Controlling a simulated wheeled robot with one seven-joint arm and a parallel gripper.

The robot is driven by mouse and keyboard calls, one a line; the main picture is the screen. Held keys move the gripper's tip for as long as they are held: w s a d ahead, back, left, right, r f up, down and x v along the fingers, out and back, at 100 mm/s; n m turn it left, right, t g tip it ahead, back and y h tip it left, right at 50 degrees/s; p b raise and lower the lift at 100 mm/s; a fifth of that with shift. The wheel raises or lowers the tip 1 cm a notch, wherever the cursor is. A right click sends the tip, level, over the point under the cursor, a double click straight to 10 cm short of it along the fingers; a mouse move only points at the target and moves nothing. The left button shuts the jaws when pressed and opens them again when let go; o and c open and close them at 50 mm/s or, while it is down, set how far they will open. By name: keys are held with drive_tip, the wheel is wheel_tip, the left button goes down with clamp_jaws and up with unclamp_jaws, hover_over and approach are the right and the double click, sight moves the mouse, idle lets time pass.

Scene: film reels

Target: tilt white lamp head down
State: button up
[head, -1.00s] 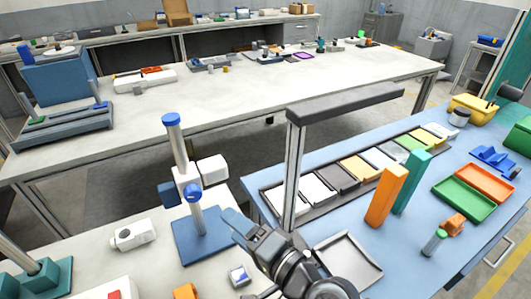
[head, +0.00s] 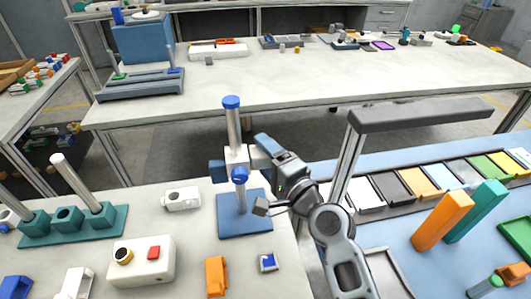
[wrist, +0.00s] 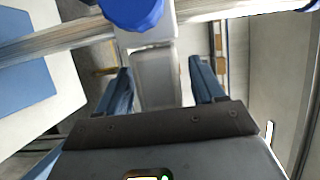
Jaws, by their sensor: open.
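The white lamp head (head: 258,158) sticks out to the right from a white carriage on a metal post (head: 233,125) with a blue cap. The post stands on a blue base plate (head: 231,222). A blue knob (head: 240,175) is on the front of the carriage. My gripper (head: 270,146) is at the lamp head and partly hides it in the head view. In the wrist view, my two blue fingers (wrist: 161,78) are apart, one on each side of the white lamp head (wrist: 155,72). Contact cannot be told.
A white camera-like block (head: 181,198), an orange block (head: 216,276) and a white box with a red button (head: 143,261) are on the near bench. A grey overhead bar on a post (head: 420,114) stands right of my arm. A teal rack (head: 72,224) is at left.

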drive_tip(key=shift+w+a, duration=0.1)
drive_tip(key=c, duration=1)
drive_tip(key=shift+o, duration=0.2)
drive_tip(key=b, duration=0.3)
drive_tip(key=shift+f, duration=0.35)
drive_tip(key=shift+t+b, duration=0.3)
drive_tip(key=shift+b, duration=0.5)
drive_tip(key=n+t+y+b, duration=0.1)
drive_tip(key=b, duration=0.6)
drive_tip(key=shift+b, duration=0.3)
drive_tip(key=shift+r+t+y+b, duration=0.3)
drive_tip(key=shift+b, duration=0.55)
drive_tip(key=o, duration=1)
drive_tip(key=shift+c, duration=0.2)
